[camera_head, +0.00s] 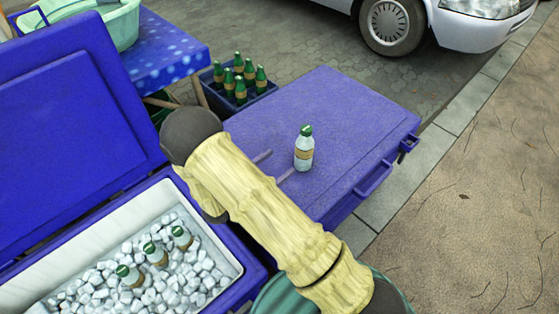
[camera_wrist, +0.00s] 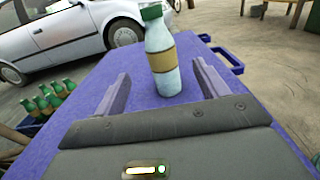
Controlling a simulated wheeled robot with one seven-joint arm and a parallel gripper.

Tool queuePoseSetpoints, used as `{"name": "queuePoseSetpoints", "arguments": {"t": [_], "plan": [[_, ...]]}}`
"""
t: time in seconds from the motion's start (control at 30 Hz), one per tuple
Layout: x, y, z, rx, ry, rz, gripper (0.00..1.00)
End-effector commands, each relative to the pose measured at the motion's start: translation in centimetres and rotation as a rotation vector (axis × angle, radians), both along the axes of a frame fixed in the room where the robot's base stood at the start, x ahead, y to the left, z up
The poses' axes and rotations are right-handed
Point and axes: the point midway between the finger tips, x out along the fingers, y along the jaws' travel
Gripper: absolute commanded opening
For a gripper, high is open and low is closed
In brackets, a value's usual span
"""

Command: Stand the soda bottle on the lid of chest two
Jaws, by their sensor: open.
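The soda bottle (camera_head: 304,148), pale with a green cap and tan label, stands upright on the blue lid of a closed chest (camera_head: 345,110). In the wrist view the bottle (camera_wrist: 160,55) stands just beyond and between the two fingers of my gripper (camera_wrist: 160,85). The fingers are apart, with visible space between each finger and the bottle. In the head view the finger tips show just left of the bottle, and my arm hides part of the chest's near left side. The lid (camera_wrist: 225,70) also fills the middle of the wrist view.
An open blue chest (camera_head: 60,235) at left holds ice and several bottles. A crate of green bottles (camera_head: 238,85) stands behind the closed chest. A blue table (camera_head: 165,60) with a green basin (camera_head: 110,25) is at back left. A white car (camera_head: 420,20) is behind. The lid's right part is clear.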

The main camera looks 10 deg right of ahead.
Motion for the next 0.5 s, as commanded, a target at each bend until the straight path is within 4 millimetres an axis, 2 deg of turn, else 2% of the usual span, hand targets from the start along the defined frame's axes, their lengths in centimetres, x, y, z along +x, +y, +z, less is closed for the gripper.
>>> {"name": "queuePoseSetpoints", "arguments": {"t": [0.37,0.5], "plan": [[0.02,-0.03,-0.01,0.000,0.000,0.000,0.73],[-0.28,-0.92,0.36,0.026,0.003,-0.041,0.73]]}}
